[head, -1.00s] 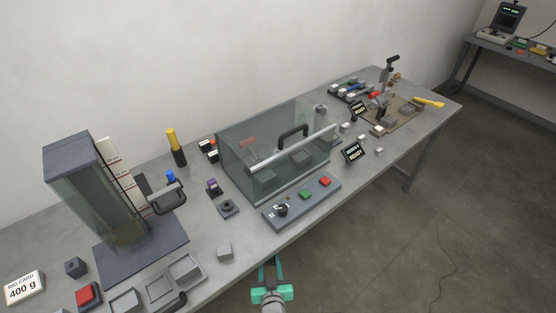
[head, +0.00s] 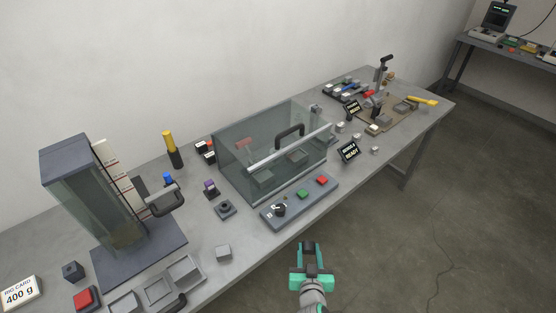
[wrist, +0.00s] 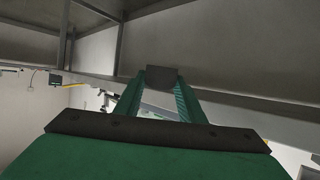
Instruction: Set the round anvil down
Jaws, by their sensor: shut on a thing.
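My gripper (head: 308,258) is off the front edge of the bench, over the floor, right of and below the control panel in the head view. In the wrist view its green fingers (wrist: 160,88) are closed on a small dark grey piece (wrist: 162,73), which I take to be the round anvil. It looks like a dark block from here, and its round shape cannot be made out. The piece is held in the air and touches nothing else that I can see.
The grey bench (head: 238,262) runs diagonally behind my gripper. Open floor (head: 420,245) lies to the right.

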